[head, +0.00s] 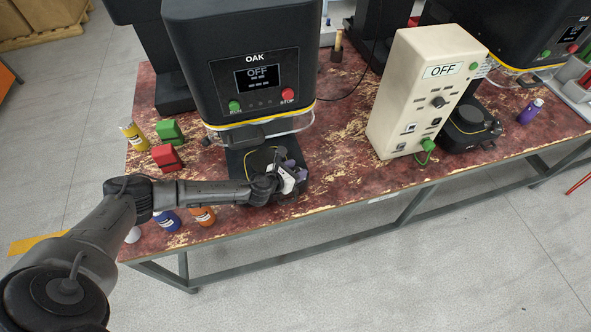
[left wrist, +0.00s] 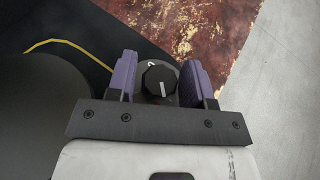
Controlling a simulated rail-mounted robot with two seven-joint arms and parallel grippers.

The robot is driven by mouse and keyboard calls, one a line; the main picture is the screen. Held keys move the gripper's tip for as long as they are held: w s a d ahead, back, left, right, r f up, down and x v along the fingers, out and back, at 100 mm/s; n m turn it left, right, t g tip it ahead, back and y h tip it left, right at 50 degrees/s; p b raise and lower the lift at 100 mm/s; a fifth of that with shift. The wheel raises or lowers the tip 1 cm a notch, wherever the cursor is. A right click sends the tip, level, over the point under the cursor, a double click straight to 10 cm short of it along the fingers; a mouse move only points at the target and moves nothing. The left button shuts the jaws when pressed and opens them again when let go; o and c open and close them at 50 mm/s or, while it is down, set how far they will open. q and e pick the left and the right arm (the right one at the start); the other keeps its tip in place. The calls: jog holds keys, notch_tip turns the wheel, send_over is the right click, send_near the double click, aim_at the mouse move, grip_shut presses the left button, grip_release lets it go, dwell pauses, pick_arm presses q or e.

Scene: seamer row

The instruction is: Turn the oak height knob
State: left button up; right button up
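The oak machine (head: 245,60) is a black seamer with an OAK label and a screen reading OFF, at the centre-left of the head view. Its black height knob (left wrist: 158,80) has a white pointer line and shows in the left wrist view. My left gripper (head: 294,172) is at the front of the machine's base. In the left wrist view its two purple fingers (left wrist: 157,72) stand apart, one on each side of the knob, with narrow gaps showing. In the head view I cannot make out the knob behind the gripper. My right gripper is not in view.
A cream control box (head: 415,95) reading OFF stands to the right, with a second seamer (head: 470,125) beyond it. Red (head: 167,158) and green (head: 169,131) blocks and several bottles stand to the left. The worn red tabletop (head: 345,150) is clear between the machine and the box.

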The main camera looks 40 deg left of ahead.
pick_arm(q)
jog(key=shift+o, duration=0.9)
jog(key=d+p+v, duration=0.1)
jog(key=p+v, duration=0.1)
jog(key=v, duration=1.1)
jog(key=shift+s+a, duration=0.45)
jog(key=shift+r, duration=0.15)
